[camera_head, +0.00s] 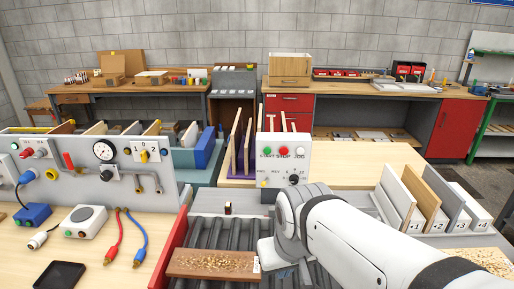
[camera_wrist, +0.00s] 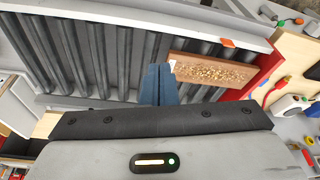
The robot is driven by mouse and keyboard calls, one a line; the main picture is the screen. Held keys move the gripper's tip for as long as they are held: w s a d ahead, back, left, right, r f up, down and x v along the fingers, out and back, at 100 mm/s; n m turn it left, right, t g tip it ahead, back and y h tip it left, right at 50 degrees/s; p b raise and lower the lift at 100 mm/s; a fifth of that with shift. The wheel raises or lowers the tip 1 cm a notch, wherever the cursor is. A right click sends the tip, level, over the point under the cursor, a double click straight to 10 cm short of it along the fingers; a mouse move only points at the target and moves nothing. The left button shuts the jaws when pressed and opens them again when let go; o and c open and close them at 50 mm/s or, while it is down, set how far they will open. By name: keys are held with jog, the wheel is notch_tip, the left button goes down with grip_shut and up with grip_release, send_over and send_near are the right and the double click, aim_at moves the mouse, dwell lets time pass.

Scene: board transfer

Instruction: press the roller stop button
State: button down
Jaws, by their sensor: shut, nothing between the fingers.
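A white control box (camera_head: 283,174) stands at the far end of the roller conveyor (camera_head: 207,232) in the head view. Its face is labelled START, STOP and JOG, with a green start button (camera_head: 267,151), a red stop button (camera_head: 284,150) and a pale jog button (camera_head: 300,149). A dark knob sits lower on its face. My gripper is shut and empty, its dark blue fingers (camera_wrist: 157,84) together over the rollers in the wrist view. It is low and nearer than the box, apart from the buttons. The box is not clearly visible in the wrist view.
A brown board with a speckled patch (camera_head: 213,264) lies on the near rollers, beside my gripper; it also shows in the wrist view (camera_wrist: 212,71). A red side rail (camera_head: 170,249) borders the conveyor. Slotted upright boards (camera_head: 421,199) stand at right.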

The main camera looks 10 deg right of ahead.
jog(key=w+a+r+m+t+y+p, duration=0.2)
jog(key=w+m+y, duration=0.5)
jog(key=w, duration=0.9)
jog(key=w+d+f+m+t+h, duration=0.1)
jog(key=w+d+m+t+h, duration=0.1)
jog(key=w+d+m+t, duration=0.4)
jog(key=w+d+m, duration=0.4)
jog(key=w+d, duration=0.4)
jog(key=w, duration=0.1)
jog(key=shift+d+f+t+p, duration=0.15)
jog(key=shift+d+t+p, duration=0.15)
jog(key=shift+d+t, duration=0.1)
jog(key=shift+w, duration=0.1)
